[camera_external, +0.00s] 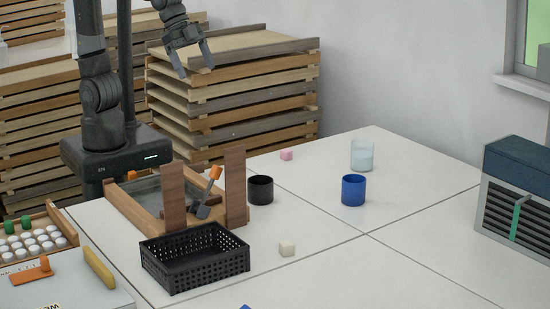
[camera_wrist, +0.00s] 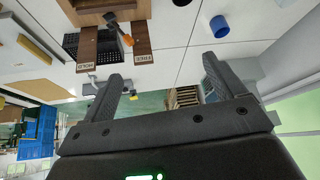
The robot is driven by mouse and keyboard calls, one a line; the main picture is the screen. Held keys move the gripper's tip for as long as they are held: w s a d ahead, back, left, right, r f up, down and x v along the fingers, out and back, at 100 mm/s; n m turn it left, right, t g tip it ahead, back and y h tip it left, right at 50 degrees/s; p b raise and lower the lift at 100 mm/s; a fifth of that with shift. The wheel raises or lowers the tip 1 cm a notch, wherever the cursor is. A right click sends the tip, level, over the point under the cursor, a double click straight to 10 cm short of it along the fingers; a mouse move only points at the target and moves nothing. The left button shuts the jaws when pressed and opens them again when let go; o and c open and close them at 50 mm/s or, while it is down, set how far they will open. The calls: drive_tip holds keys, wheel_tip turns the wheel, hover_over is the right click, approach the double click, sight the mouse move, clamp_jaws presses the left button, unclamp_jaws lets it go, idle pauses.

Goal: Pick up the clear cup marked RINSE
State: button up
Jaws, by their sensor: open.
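A clear, pale-tinted cup (camera_external: 361,154) stands upright on the white table (camera_external: 400,205) near its far edge. No RINSE lettering is readable on it in the external view, and I cannot make the cup out in the wrist view. My gripper (camera_external: 196,71) is open and empty, high up at the upper left, in front of the stacked wooden trays and well away from the cup. Its two spread fingers also show in the wrist view (camera_wrist: 163,68) with nothing between them.
A blue cup (camera_external: 353,190) stands just in front of the clear cup; a black cup (camera_external: 261,190) is to the left.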

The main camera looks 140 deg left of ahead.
drive_tip(key=w+a+f+n, duration=0.25)
drive_tip(key=w+a, duration=0.45)
drive_tip(key=a, duration=0.4)
drive_tip(key=n+g+y, duration=0.1)
drive_tip(key=n+y, duration=0.2)
drive_tip(key=n, duration=0.1)
approach(360, 150)
drive_tip(key=s+a, duration=0.2)
drive_tip(key=s, duration=0.1)
drive_tip(key=shift+x, duration=5.7)
drive_tip(key=shift+d, duration=0.15)
drive_tip(key=c, duration=1.2)
